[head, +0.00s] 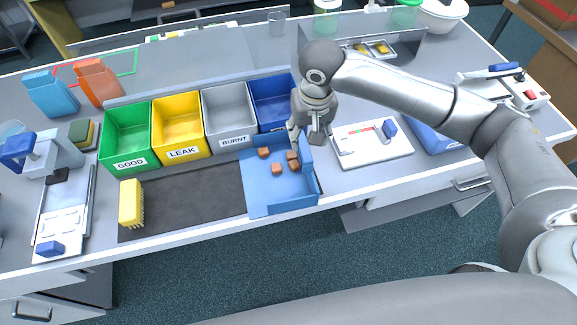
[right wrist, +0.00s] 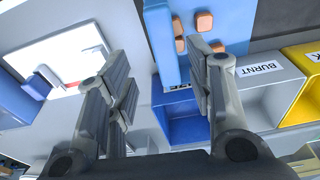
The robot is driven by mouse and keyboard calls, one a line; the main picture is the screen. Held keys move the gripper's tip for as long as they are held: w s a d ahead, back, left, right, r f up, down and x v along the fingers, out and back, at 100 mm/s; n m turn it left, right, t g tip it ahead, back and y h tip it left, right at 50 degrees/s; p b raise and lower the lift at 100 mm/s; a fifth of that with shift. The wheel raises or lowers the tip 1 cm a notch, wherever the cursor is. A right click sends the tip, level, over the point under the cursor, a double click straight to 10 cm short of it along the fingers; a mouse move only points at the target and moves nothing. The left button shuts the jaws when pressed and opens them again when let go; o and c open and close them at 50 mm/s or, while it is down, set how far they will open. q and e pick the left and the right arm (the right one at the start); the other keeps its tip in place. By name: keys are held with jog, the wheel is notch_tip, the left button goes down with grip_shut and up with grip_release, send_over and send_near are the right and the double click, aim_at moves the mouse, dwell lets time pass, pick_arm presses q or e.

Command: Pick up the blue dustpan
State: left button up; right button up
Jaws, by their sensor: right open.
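The blue dustpan (head: 262,198) lies on the front of the bench, at the right end of a dark mat, with several brown cubes (head: 277,169) in it. My right gripper (head: 308,137) is above the dustpan's back right corner, fingers pointing down and apart. In the right wrist view, the open fingers (right wrist: 160,75) are on either side of the dustpan's wall edge (right wrist: 166,60); nothing is clearly gripped. I cannot tell whether a finger touches the wall. The gripper hides part of that corner. My left gripper is not in view.
Green GOOD (head: 127,134), yellow LEAK (head: 181,128), grey BURNT (head: 230,115) and blue bins (head: 272,97) stand in a row behind. A white scale-like device (head: 375,148) sits close right of the gripper.

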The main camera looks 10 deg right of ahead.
aim_at(303, 145)
jog(key=shift+w+a+f+p, duration=0.1)
jog(key=shift+w+f+p, duration=0.1)
jog(key=shift+f, duration=0.8)
jog(key=shift+w+a+f+p, duration=0.15)
jog(key=shift+f+p, duration=0.1)
jog(key=shift+f, duration=0.7)
jog(key=shift+w+f+p, duration=0.15)
jog(key=shift+f+p, duration=0.05)
jog(key=shift+f, duration=0.8)
grip_shut()
jog(key=shift+r, duration=0.1)
